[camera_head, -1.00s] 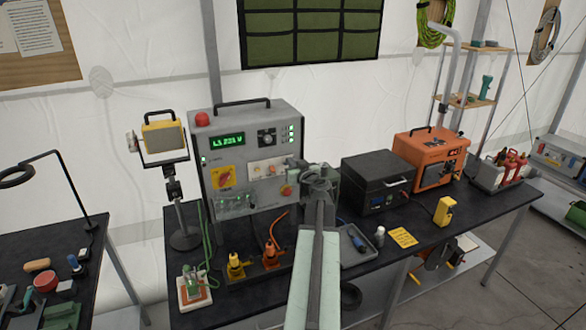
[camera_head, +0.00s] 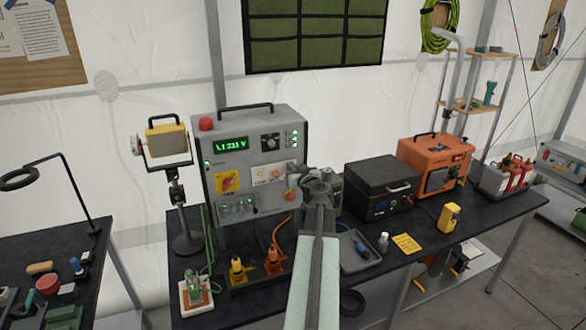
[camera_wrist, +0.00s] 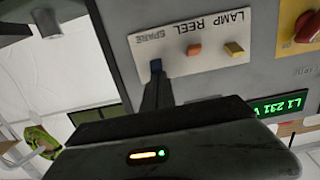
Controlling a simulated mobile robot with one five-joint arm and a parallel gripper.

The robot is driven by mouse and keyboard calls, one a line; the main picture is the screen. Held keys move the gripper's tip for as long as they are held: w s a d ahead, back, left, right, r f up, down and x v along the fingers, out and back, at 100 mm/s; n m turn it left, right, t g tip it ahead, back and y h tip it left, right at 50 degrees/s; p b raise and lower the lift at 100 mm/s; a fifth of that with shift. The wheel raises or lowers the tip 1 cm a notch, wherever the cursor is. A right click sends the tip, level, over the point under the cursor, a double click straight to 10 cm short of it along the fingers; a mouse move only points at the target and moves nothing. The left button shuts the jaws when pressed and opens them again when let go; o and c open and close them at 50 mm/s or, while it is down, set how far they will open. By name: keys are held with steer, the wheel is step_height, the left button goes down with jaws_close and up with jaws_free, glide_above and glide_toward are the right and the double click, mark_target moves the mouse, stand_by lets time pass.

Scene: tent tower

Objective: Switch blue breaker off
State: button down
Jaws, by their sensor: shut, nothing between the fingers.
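The blue breaker (camera_wrist: 156,66) is a small dark blue toggle under the SPARE label on a pale strip, seen upside down in the wrist view. An orange toggle (camera_wrist: 194,48) at REEL and a yellow toggle (camera_wrist: 234,49) at LAMP sit beside it. My gripper (camera_wrist: 155,80) is shut and empty, its tips right at the blue toggle. I cannot tell whether they touch, and they hide its lower part. In the head view the grey power cabinet (camera_head: 287,122) stands on the bench, and my wrist covers the right end of its breaker strip (camera_head: 262,174).
A yellow rotary switch (camera_head: 227,182) with a red handle is left of the strip. Plugs with orange cables (camera_head: 275,260) stand below the cabinet. A black case (camera_head: 380,186) and an orange generator (camera_head: 436,163) stand to the right. A work lamp (camera_head: 167,140) stands left.

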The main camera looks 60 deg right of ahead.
steer(key=shift+s+f, duration=0.1)
steer(key=shift+f, duration=0.1)
steer(key=shift+s+a+f+b, duration=0.15)
steer(key=shift+f+b, duration=0.2)
steer(key=shift+b, duration=0.2)
steer(key=s+a+f+b, duration=0.4)
steer(key=s+f+b, duration=0.2)
steer(key=f+b, duration=0.1)
steer(key=shift+w+a, duration=0.1)
steer(key=shift+w, duration=0.05)
stand_by(0.3)
